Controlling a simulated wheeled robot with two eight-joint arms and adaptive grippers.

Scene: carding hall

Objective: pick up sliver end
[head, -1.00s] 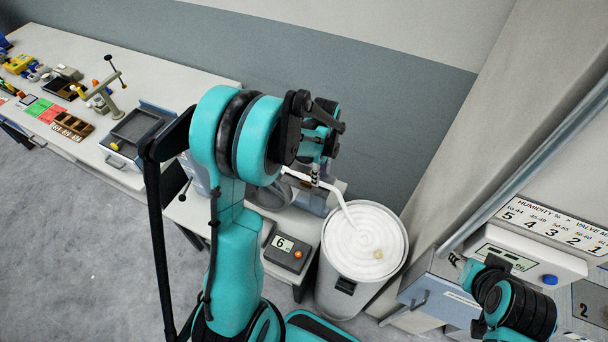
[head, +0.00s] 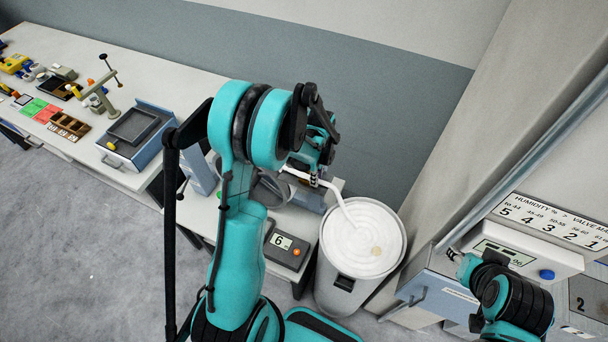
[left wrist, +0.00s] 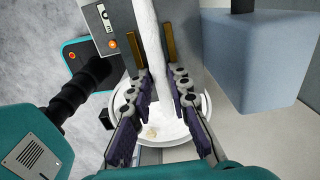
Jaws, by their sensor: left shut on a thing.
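The white sliver (head: 345,212) rises as a thick rope from the coil in the can (head: 345,292) and runs up and left to my left gripper (head: 316,178). In the left wrist view, the sliver (left wrist: 158,75) lies between the two dark fingers of my left gripper (left wrist: 167,98), which are shut on it. The can's round top shows below the fingers. A small tan spot (head: 376,251) lies on the coil. My right gripper (head: 456,256) is at the lower right by the humidity panel; its fingers are too small to read.
A grey box with a "6" display (head: 287,247) stands left of the can. A long bench (head: 90,150) with a tray and tools runs along the wall. The humidity panel (head: 530,258) stands at the right. Grey floor (head: 80,250) is open at the left.

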